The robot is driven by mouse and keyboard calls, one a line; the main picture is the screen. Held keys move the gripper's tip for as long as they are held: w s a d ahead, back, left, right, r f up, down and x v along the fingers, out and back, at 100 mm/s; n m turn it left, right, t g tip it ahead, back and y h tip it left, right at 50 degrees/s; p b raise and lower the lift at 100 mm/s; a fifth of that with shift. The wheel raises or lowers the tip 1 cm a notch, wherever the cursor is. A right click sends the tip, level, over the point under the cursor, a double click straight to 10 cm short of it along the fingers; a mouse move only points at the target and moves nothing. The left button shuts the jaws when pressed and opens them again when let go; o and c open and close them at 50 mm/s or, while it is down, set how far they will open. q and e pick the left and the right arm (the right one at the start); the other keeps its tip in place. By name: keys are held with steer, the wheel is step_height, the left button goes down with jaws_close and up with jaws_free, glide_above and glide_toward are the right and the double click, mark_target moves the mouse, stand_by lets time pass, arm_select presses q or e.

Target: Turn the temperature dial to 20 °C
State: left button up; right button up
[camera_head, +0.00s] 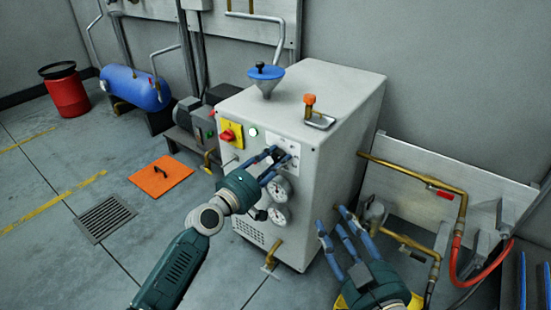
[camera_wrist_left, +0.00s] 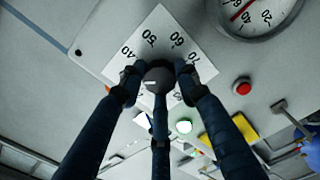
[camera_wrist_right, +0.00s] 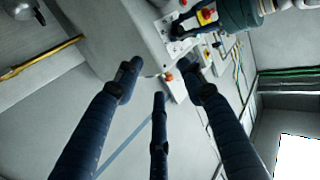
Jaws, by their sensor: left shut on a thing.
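The temperature dial is a dark round knob (camera_wrist_left: 160,79) on a white scale plate (camera_wrist_left: 150,35) on the front of a grey cabinet (camera_head: 330,105). The plate also shows in the head view (camera_head: 293,147). The numbers 40, 50, 60 and 70 are readable; the rest of the scale is partly hidden by my fingers. A short white mark on the knob lies towards the left in the left wrist view. My left gripper (camera_head: 278,160) is shut around the knob. My right gripper (camera_head: 336,222) is open and empty, right of the cabinet's lower front.
Near the dial are a red switch on a yellow plate (camera_head: 231,134), a lit lamp (camera_head: 253,132) and two gauges (camera_head: 279,188). A blue-lidded funnel (camera_head: 266,73) and an orange-topped fitting (camera_head: 310,99) are on top. Brass pipes (camera_head: 400,169) run at right. The floor at left is mostly open.

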arm_select(q)
steer(key=n, duration=0.1)
steer(key=n+p, duration=0.1)
steer(key=n, duration=0.2)
steer(key=shift+w+a+r+n, duration=0.15)
steer(key=shift+a+r+n, duration=0.05)
steer(key=shift+r+n, duration=0.1)
steer(key=n+p, duration=0.1)
steer(key=n, duration=0.2)
steer(key=shift+f, duration=0.2)
steer(key=shift+n, duration=0.3)
arm_select(e)
steer(key=s+d+f+g+h, duration=0.1)
steer(key=s+d+f+g, duration=0.1)
steer(key=f, duration=0.4)
steer(key=s+d+f+g+h, duration=0.1)
steer(key=s+f+g, duration=0.4)
steer(key=s+f, duration=0.1)
steer(key=shift+d+f, duration=0.35)
steer(key=shift+f, duration=0.1)
arm_select(q)
steer(key=o, duration=1.1)
steer(key=shift+a+f, duration=0.1)
steer(key=shift+o, duration=0.2)
arm_select(e)
steer(key=shift+w+a, duration=0.1)
